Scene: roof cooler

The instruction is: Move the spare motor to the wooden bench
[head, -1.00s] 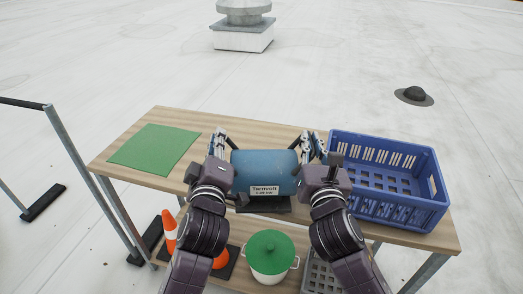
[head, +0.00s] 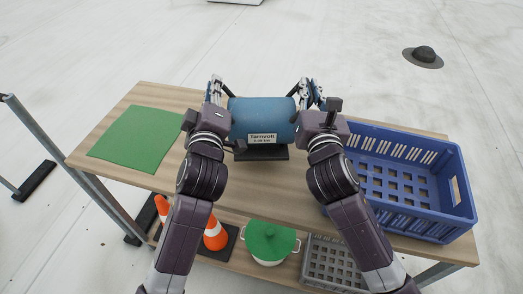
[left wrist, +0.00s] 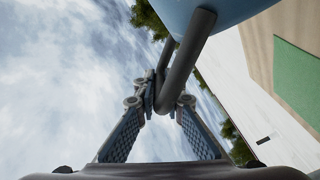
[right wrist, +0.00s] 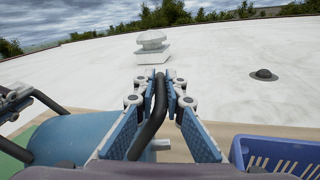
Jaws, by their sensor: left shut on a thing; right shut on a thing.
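The spare motor (head: 262,112) is a blue cylinder with a white label, a dark foot and dark bar handles at its ends. It is level in the head view, over the middle of a wood-topped bench (head: 300,190). I cannot tell the gap under its foot. My left gripper (head: 217,92) is shut on its left handle, which also shows in the left wrist view (left wrist: 185,65). My right gripper (head: 309,93) is shut on its right handle, seen between the fingers in the right wrist view (right wrist: 158,100).
A green mat (head: 135,138) lies on the bench's left end. A blue crate (head: 440,222) stands on its right end. A green-lidded pot (head: 268,240), orange cones (head: 216,236) and a grey crate (head: 325,262) sit below. A metal rail (head: 40,140) stands at the left.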

